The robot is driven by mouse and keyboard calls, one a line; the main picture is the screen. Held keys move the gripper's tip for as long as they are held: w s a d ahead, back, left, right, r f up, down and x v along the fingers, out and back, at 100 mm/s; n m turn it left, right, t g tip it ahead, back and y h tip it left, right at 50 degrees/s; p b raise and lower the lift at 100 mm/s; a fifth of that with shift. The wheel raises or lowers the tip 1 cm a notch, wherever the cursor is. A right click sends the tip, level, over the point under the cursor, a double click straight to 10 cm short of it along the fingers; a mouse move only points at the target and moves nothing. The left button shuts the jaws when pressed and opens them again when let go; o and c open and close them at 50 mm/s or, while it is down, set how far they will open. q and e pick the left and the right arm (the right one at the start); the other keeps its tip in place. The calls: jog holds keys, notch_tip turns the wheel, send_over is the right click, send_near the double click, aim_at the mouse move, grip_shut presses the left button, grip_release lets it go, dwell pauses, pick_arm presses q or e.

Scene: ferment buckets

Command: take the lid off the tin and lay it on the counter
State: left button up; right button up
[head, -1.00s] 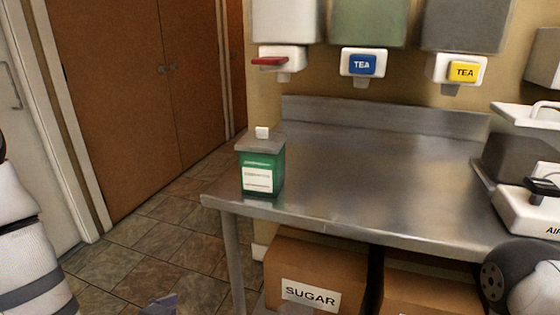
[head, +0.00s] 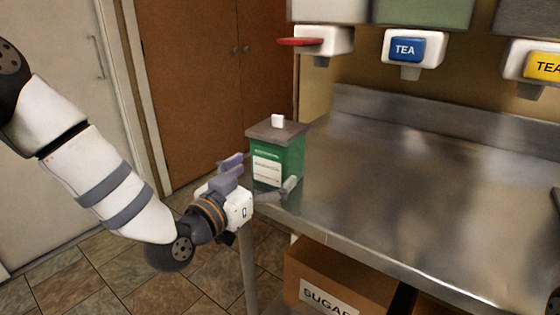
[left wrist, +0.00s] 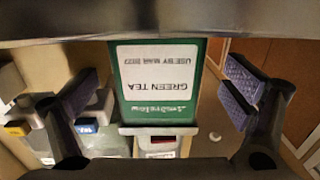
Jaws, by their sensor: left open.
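A green tin (head: 291,158) with a white label stands upright near the counter's left front corner. Its grey lid (head: 262,131) with a white knob (head: 278,121) sits on top. My left gripper (head: 261,176) is open at the tin's front, fingers spread to either side and below lid height. In the left wrist view the tin's label (left wrist: 160,72) appears upside down, reading GREEN TEA, between the open fingers (left wrist: 163,90). I cannot tell whether a finger touches the tin. My right gripper is not in view.
The steel counter (head: 380,195) is clear to the right of the tin. Dispensers with a red tap (head: 300,41), a blue TEA tag (head: 406,49) and a yellow tag (head: 543,66) hang above its back. A SUGAR box (head: 330,285) is below.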

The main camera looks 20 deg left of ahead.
pick_arm(q)
jog(key=x, duration=0.5)
jog(key=shift+w+d+r, duration=0.15)
jog(key=shift+w+d, duration=0.05)
jog(key=shift+w, duration=0.1)
jog(key=c, duration=1.3)
jog(key=shift+r, duration=0.15)
